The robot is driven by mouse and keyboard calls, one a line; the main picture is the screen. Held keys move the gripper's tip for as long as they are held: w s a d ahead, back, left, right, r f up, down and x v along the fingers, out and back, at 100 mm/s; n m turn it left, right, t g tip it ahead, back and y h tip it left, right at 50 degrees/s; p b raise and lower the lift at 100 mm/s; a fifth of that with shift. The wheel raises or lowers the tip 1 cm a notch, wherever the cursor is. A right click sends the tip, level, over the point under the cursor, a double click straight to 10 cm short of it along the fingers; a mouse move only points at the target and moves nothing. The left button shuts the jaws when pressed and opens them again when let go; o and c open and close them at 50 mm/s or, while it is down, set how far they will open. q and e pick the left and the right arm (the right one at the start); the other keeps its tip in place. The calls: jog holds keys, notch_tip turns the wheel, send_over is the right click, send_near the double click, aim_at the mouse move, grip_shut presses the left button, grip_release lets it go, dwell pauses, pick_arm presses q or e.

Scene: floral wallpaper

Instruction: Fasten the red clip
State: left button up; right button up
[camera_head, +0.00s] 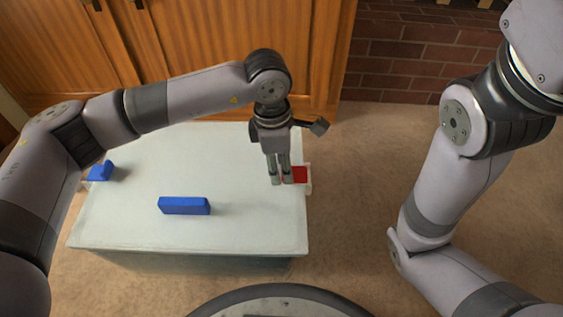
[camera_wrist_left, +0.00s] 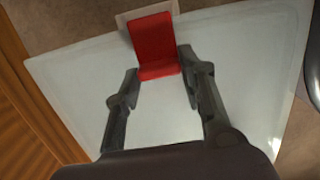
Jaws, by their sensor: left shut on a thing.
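The red clip (camera_head: 300,175) is at the right edge of a pale box lid (camera_head: 130,225). In the left wrist view the red clip (camera_wrist_left: 152,35) has an upright-looking panel and a bent lower part that reaches over the lid's rim. My left gripper (camera_head: 281,181) points down over the lid's right side. In the left wrist view its fingers (camera_wrist_left: 158,65) lie on either side of the clip's lower part, shut on it. The fingers hide part of the clip in the head view. My right gripper is out of view.
A blue handle (camera_head: 184,206) lies on the middle of the lid. A blue clip (camera_head: 100,171) is at its left edge. Wooden cabinet doors (camera_head: 200,35) and a brick wall (camera_head: 420,50) stand behind. Brown floor (camera_head: 350,190) is free to the right of the box.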

pick_arm(q)
jog(key=shift+s+a+f, duration=0.1)
jog(key=shift+a+f, duration=0.05)
jog(key=shift+f, duration=0.15)
jog(key=o, duration=1.2)
jog(key=shift+r, duration=0.1)
jog(key=shift+r, duration=0.1)
jog(key=shift+a+r, duration=0.15)
jog(key=shift+r, duration=1.8)
jog(key=shift+a+r, duration=0.2)
jog(key=shift+r, duration=1.8)
jog(key=shift+a+r, duration=0.15)
jog(key=shift+r, duration=1.8)
